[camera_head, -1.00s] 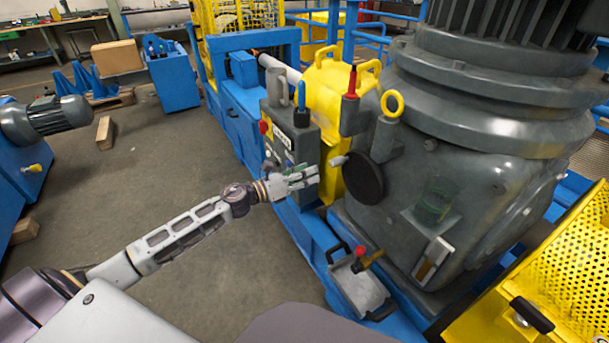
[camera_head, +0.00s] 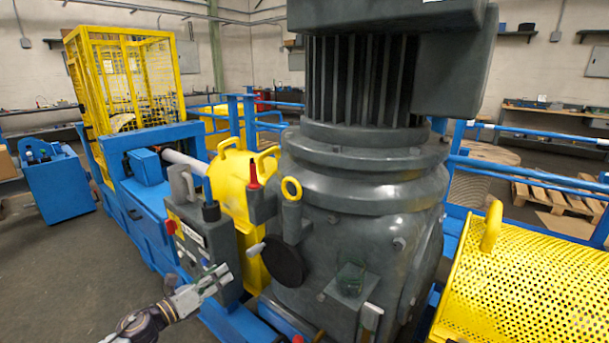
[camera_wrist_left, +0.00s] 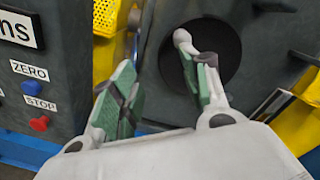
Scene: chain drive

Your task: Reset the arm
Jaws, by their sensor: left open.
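My left gripper (camera_head: 220,280) is open and empty in front of the grey control box (camera_head: 203,242), low in the head view. In the left wrist view its green-padded fingers (camera_wrist_left: 160,88) stand apart. A pale-knobbed handle (camera_head: 256,248) sticks out by a round black disc (camera_head: 284,261) on the grey gear housing. The box carries a blue ZERO button (camera_wrist_left: 37,87) and a red STOP button (camera_wrist_left: 39,123), left of the fingers. My right gripper is not in view.
The large grey motor (camera_head: 370,90) rises above the housing. A yellow perforated guard (camera_head: 530,275) stands at the right. A red-topped post (camera_head: 254,178) and yellow ring (camera_head: 291,188) are above the disc. Open floor (camera_head: 75,270) lies at the left.

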